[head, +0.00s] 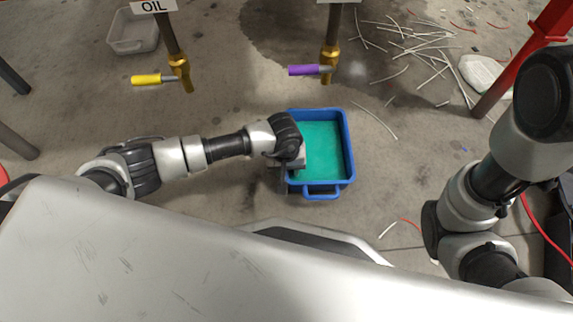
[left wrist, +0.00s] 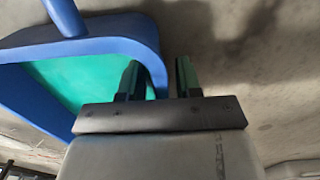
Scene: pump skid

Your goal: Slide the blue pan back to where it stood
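The blue pan (head: 349,150) stands on the concrete floor with green liquid (head: 322,150) in it. It has a handle on its near side. My left gripper (head: 287,165) is low at the pan's left wall, near its front left corner. In the left wrist view the gripper (left wrist: 160,80) is open, one finger over the inside of the blue pan (left wrist: 110,28) and one outside. The pan's wall runs between the fingers, with a gap to the outer finger. My right arm shows at the right, but its gripper is out of view.
A purple-handled valve (head: 304,70) hangs behind the pan, and a yellow-handled valve (head: 150,79) is under the OIL sign (head: 153,6). A grey tub (head: 133,32) stands at the back left. A dark wet patch (head: 285,45) and loose white strips (head: 415,45) lie behind.

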